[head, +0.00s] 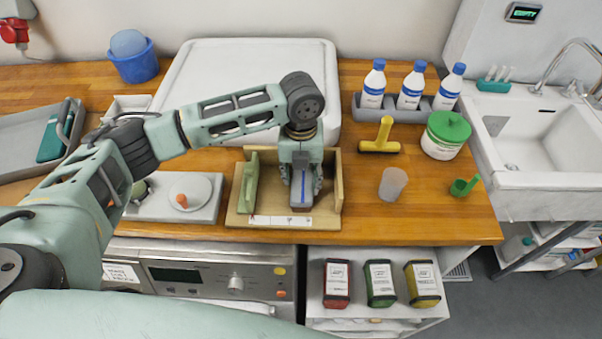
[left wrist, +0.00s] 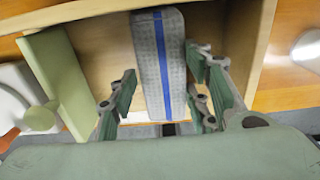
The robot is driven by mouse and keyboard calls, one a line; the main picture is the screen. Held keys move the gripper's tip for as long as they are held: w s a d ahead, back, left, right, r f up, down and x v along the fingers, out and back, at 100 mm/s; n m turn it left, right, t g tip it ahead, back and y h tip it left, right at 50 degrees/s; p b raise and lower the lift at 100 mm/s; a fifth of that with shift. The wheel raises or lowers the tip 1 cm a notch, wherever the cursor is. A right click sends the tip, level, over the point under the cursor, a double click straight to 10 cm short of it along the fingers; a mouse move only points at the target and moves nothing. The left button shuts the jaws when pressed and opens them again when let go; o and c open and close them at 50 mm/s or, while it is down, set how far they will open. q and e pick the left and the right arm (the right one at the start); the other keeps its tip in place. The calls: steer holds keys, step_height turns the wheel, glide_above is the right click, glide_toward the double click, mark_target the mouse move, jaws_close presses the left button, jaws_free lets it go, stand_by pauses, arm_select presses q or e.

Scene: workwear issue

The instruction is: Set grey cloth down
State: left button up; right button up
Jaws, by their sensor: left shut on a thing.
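The grey cloth (head: 301,198) is a folded, upright pad with a blue stripe. It also shows in the left wrist view (left wrist: 175,62). My left gripper (head: 301,184) points down over the wooden box (head: 336,206) and is shut on the cloth, with one finger on each side. The cloth is inside the box's outline, near its front edge. I cannot tell whether it touches the floor of the box. A pale green piece with a knob (head: 249,184) stands at the left side of the box. My right gripper is not in view.
A grey tray with a white round item (head: 190,190) stands left of the box. A translucent cup (head: 393,184), a yellow tool (head: 380,138) and a green-lidded tub (head: 445,135) stand to the right. Bottles in a grey rack (head: 372,105) stand behind.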

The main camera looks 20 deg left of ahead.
mark_target(301, 178)
arm_select(q)
steer(key=o, duration=1.1)
steer(key=shift+o, duration=0.2)
step_height(301, 178, up, 12)
steer(key=b, duration=0.3)
steer(key=shift+r, duration=0.15)
